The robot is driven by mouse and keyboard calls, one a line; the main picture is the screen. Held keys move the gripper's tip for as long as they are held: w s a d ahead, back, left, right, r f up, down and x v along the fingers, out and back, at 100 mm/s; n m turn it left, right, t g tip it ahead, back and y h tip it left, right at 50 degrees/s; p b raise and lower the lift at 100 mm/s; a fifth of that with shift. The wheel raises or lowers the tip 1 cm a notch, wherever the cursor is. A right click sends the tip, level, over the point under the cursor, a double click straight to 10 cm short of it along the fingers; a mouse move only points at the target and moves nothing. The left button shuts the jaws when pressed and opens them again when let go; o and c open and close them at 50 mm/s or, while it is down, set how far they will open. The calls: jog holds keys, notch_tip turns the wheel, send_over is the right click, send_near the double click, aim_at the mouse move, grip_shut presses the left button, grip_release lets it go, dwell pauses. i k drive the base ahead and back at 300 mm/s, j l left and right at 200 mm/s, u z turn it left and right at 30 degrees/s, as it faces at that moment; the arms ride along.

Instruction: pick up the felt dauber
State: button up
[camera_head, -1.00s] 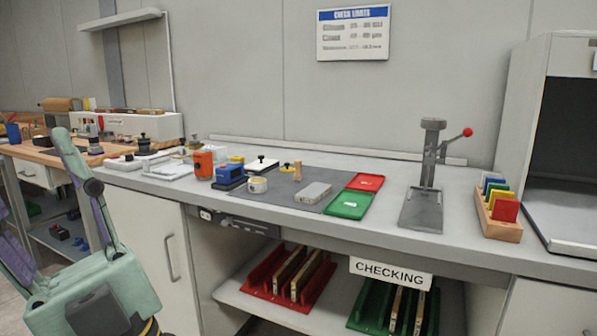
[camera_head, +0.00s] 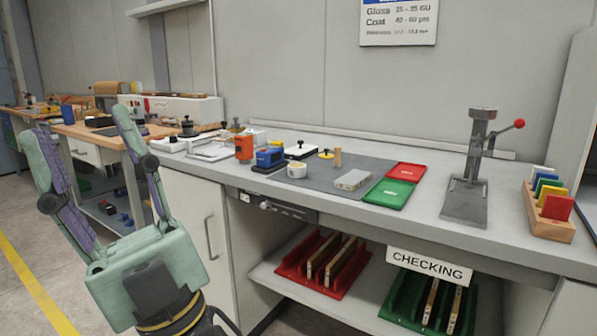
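A small upright tan peg (camera_head: 337,157) stands on the grey mat (camera_head: 310,177) on the bench; it looks most like the felt dauber, though it is too small to be certain. It stands right of a yellow round piece with a black knob (camera_head: 326,154) and behind a grey block (camera_head: 352,180). My gripper (camera_head: 82,120) is at the left of the view, in front of the bench, with its two green fingers pointing up and spread wide. It is open and empty, well apart from the peg.
Near the peg are a white cup (camera_head: 297,169), a blue device (camera_head: 269,157) and an orange device (camera_head: 243,148). Red (camera_head: 406,170) and green (camera_head: 389,193) trays lie to the right, then a lever press (camera_head: 469,185). Racks fill the shelf below. Floor is clear at left.

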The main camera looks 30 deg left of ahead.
aim_at(337, 163)
jog(key=i+j, duration=0.1)
jog(key=j, duration=0.4)
jog(key=i+j, duration=0.15)
jog(key=j, duration=0.35)
jog(key=i+j, duration=0.1)
jog(key=j, duration=0.4)
jog(key=i+j, duration=0.1)
jog(key=j, duration=0.4)
jog(key=i+j, duration=0.1)
jog(key=j, duration=0.45)
jog(key=i+j, duration=0.15)
jog(key=j, duration=0.35)
jog(key=i+j, duration=0.1)
jog(key=i, duration=0.95)
jog(key=z, duration=0.05)
